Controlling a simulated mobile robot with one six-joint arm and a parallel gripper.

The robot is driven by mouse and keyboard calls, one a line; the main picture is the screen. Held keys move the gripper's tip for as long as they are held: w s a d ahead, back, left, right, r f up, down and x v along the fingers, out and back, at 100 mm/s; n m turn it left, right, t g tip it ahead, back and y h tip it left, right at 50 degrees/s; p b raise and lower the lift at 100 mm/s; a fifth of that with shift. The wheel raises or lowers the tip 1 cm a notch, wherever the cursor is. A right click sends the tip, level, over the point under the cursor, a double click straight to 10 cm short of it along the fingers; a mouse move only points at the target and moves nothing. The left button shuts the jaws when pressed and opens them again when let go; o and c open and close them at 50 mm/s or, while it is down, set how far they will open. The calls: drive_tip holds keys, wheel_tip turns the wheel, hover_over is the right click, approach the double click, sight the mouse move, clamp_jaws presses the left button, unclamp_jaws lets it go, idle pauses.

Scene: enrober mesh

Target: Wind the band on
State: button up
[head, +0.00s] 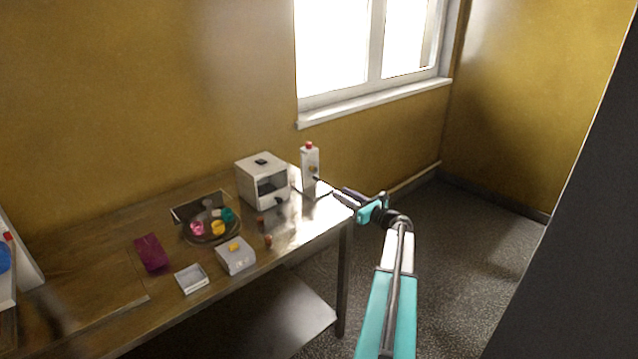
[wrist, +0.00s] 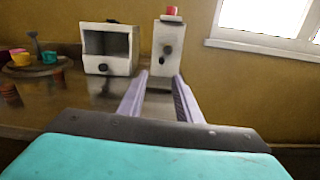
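My gripper (head: 338,194) reaches in from the right over the table's right end. In the wrist view my gripper (wrist: 160,82) has its two pale purple fingers spread wide, with nothing between them. A tall white box (head: 309,160) with a red top button stands ahead. In the wrist view this white box (wrist: 158,36) is just beyond the fingertips, with a dark round knob (wrist: 167,49) on its front. The fingers appear apart from it. A white cabinet (head: 253,173) with a dark opening stands to its left. I cannot make out a band.
On the table (head: 110,252) a round tray (head: 206,239) holds pink, yellow and teal pieces. A window (head: 404,90) is behind.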

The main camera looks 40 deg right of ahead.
sight(318, 180)
drive_tip(key=w+p, duration=0.1)
drive_tip(key=w, duration=0.3)
drive_tip(key=w+p, duration=0.2)
drive_tip(key=w, duration=0.1)
drive_tip(key=w+d+p, duration=0.1)
drive_tip(key=w, duration=0.3)
drive_tip(key=shift+w+d+p, duration=0.1)
drive_tip(key=shift+w+p, duration=0.25)
drive_tip(key=shift+w, duration=0.85)
clamp_jaws()
drive_tip(key=shift+s+a, duration=0.15)
drive_tip(key=shift+a, duration=0.35)
drive_tip(key=shift+d+f, duration=0.1)
drive_tip(key=shift+d, duration=0.35)
